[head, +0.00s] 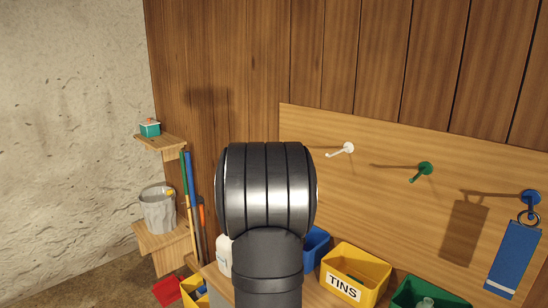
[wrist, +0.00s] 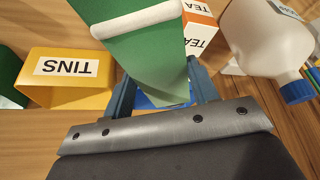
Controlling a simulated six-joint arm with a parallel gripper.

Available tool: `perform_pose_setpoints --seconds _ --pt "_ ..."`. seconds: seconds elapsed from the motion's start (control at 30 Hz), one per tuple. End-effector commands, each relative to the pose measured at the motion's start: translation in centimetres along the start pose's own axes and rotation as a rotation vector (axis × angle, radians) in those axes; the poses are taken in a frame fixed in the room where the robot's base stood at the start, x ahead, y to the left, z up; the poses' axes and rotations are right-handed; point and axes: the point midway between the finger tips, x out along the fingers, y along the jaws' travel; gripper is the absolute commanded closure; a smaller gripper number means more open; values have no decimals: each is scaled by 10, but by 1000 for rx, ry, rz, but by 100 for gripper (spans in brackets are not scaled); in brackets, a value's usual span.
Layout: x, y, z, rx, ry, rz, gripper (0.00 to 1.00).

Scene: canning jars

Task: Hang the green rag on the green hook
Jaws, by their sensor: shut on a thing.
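The green rag (wrist: 152,62) with a white stripe fills the upper middle of the wrist view. My gripper (wrist: 162,92) is shut on it, with a finger on either side. The rag's far end runs out of the top of the picture. In the head view the green hook (head: 424,169) sticks out from the wooden board, bare, between a white hook and a blue hook. My arm hides the gripper and the rag in the head view.
The white hook (head: 346,148) is bare. A blue rag (head: 513,258) hangs by a ring from the blue hook (head: 530,197). A yellow TINS bin (head: 343,286) and a green bin (head: 415,290) stand below the board. A white jug (wrist: 268,40) shows in the wrist view.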

Motion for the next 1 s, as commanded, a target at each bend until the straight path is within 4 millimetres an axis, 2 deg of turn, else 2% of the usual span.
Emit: perform_pose_setpoints --seconds 0.27,0.37,0.47,0.57,0.7,0.8,0.9,1.0 --pt "0 1 0 1 0 0 69" --pt "0 10 2 15 0 7 69" --pt "2 35 8 52 -1 24 69" --pt "3 74 20 112 0 52 69" --pt "3 137 48 216 1 97 69" --pt "1 175 71 288 0 126 69" --pt "-2 205 94 348 0 150 69" --pt "-5 227 114 396 0 168 69"
